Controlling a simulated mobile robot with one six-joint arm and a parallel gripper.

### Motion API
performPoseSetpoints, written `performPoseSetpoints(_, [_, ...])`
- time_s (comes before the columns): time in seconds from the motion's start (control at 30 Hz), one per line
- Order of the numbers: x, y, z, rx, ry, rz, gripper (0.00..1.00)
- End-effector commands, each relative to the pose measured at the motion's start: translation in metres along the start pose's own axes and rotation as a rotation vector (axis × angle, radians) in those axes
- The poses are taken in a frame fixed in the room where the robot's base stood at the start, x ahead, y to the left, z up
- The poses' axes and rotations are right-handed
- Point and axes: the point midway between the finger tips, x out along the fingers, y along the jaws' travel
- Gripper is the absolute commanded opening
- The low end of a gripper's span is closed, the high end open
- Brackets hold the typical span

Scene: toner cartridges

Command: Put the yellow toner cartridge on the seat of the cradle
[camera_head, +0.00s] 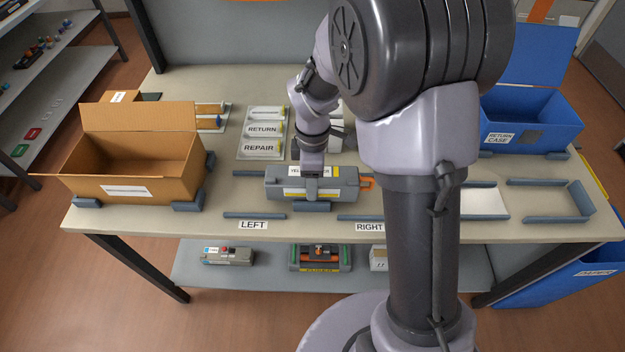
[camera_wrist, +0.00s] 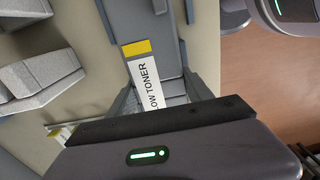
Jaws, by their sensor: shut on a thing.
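The yellow toner cartridge (camera_head: 283,183) is a long grey body with a white and yellow label and an orange part at its right end. It lies level at the table's front, between low grey rails. My gripper (camera_head: 312,190) reaches down over its middle and is shut on it. In the wrist view the cartridge (camera_wrist: 153,72) shows its "LOW TONER" label; the jaws hide its near part. Angular grey blocks (camera_wrist: 42,80), possibly the cradle, stand behind the cartridge. My arm hides most of them in the head view. I cannot tell whether the cartridge touches the table.
An open cardboard box (camera_head: 130,185) stands left and a blue return case (camera_head: 530,135) right. REPAIR and RETURN trays (camera_head: 262,148) lie behind the cartridge. Low rails (camera_head: 255,215) line the front edge. A white plate (camera_head: 484,203) lies right of my arm.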

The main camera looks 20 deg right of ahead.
Motion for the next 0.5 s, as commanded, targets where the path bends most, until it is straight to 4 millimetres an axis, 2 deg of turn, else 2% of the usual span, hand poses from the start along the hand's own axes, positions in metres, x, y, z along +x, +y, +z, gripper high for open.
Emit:
performPoseSetpoints(0.17, [0.0019, 0.0001, 0.0001, 0.000, 0.000, 0.000, 0.00])
performPoseSetpoints(0.2, [0.0028, -0.0003, 0.0003, 0.000, 0.000, -0.001, 0.61])
performPoseSetpoints(0.3, [0.0021, -0.0003, 0.0003, 0.000, 0.000, -0.001, 0.81])
performPoseSetpoints(0.5, [0.0021, -0.0003, 0.0003, 0.000, 0.000, -0.001, 0.81])
